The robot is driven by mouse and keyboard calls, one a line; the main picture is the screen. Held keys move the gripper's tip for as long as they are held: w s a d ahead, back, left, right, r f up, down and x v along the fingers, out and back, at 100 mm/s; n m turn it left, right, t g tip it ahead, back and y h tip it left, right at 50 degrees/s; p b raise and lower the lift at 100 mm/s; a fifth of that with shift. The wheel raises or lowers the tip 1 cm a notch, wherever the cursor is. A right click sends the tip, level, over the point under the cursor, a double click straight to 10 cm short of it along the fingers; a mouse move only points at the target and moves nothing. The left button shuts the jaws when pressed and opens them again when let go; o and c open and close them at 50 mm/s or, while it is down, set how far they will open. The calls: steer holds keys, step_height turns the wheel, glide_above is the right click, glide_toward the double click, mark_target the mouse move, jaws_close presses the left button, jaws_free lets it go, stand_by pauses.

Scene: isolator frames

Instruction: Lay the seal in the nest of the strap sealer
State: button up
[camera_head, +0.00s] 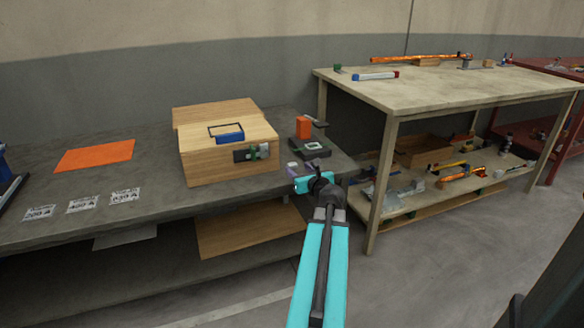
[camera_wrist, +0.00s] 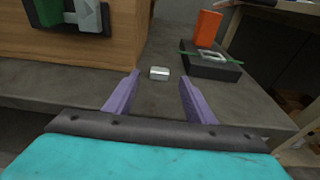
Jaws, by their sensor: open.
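The seal (camera_wrist: 159,73) is a small silvery metal piece lying on the grey bench, seen in the wrist view just beyond and between my fingertips. My gripper (camera_wrist: 160,79) is open, with two purple fingers apart and nothing between them; it also shows in the head view (camera_head: 300,169) at the bench's right end. The strap sealer (camera_wrist: 208,68) is a dark block with an orange upright part (camera_wrist: 208,28) behind, to the right of the seal. A pale metal frame (camera_wrist: 211,55), apparently the nest, sits on top, with a green strip beside it. The sealer also shows in the head view (camera_head: 306,149).
A wooden box (camera_head: 222,161) with a blue handle and green-and-black latch stands left of the seal. An orange sheet (camera_head: 95,155) and several printed labels (camera_head: 83,204) lie farther left on the bench (camera_head: 155,187). A wooden table (camera_head: 440,92) stands to the right.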

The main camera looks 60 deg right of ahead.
mark_target(293, 165)
steer(key=shift+b+x, duration=0.8)
steer(key=shift+x, duration=1.8)
steer(key=shift+c, duration=0.3)
steer(key=c, duration=1.2)
steer(key=shift+o, duration=0.2)
steer(key=shift+r, duration=0.1)
